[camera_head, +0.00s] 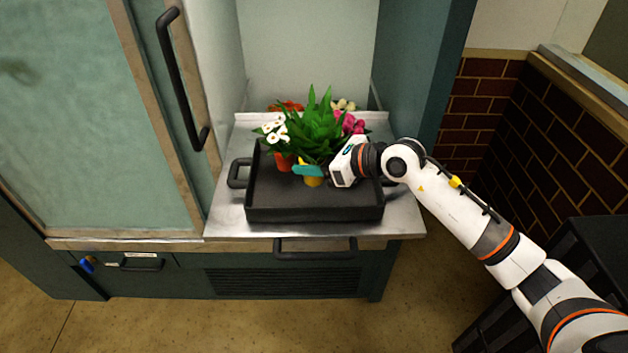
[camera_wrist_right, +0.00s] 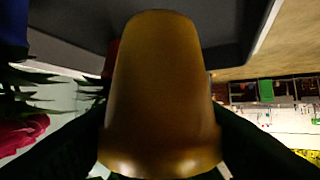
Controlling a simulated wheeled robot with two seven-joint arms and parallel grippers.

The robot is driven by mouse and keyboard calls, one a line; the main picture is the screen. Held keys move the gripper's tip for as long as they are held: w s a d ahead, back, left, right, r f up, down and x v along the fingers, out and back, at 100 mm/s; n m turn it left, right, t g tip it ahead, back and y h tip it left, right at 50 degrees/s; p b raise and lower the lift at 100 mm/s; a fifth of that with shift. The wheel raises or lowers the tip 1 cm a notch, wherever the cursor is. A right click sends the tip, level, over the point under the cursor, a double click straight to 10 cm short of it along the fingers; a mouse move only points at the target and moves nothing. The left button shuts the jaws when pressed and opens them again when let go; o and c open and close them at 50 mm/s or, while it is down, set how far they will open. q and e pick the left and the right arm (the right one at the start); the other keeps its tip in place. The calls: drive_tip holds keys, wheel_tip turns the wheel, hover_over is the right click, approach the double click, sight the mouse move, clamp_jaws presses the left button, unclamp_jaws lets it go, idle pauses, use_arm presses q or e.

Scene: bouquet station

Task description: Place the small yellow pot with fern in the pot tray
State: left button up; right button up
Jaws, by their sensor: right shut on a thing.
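The small yellow pot (camera_head: 314,182) with a green leafy fern (camera_head: 318,128) is over the black pot tray (camera_head: 315,213). I cannot tell whether its base touches the tray floor. My right gripper (camera_head: 308,170) reaches in from the right and is shut on the yellow pot; a teal finger crosses its front. In the right wrist view the yellow pot (camera_wrist_right: 160,90) fills the middle, between the dark fingers. My left gripper is not in view.
An orange-red pot (camera_head: 284,162) with white flowers (camera_head: 275,128) stands in the tray, left of the yellow pot. Pink flowers (camera_head: 352,124) and red flowers (camera_head: 287,106) show behind. The tray's front part is bare. A tall cabinet with a handle (camera_head: 180,80) stands left.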

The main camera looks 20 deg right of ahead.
sight(323, 181)
drive_tip(key=shift+f, duration=0.95)
wheel_tip(323, 181, down, 4)
drive_tip(key=shift+r, duration=0.15)
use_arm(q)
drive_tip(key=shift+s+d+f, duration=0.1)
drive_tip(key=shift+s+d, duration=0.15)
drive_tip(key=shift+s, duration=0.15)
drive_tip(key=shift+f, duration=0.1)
use_arm(e)
drive_tip(key=shift+f, duration=0.2)
drive_tip(key=o, duration=1.2)
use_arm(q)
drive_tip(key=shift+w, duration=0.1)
use_arm(e)
drive_tip(key=shift+o, duration=0.4)
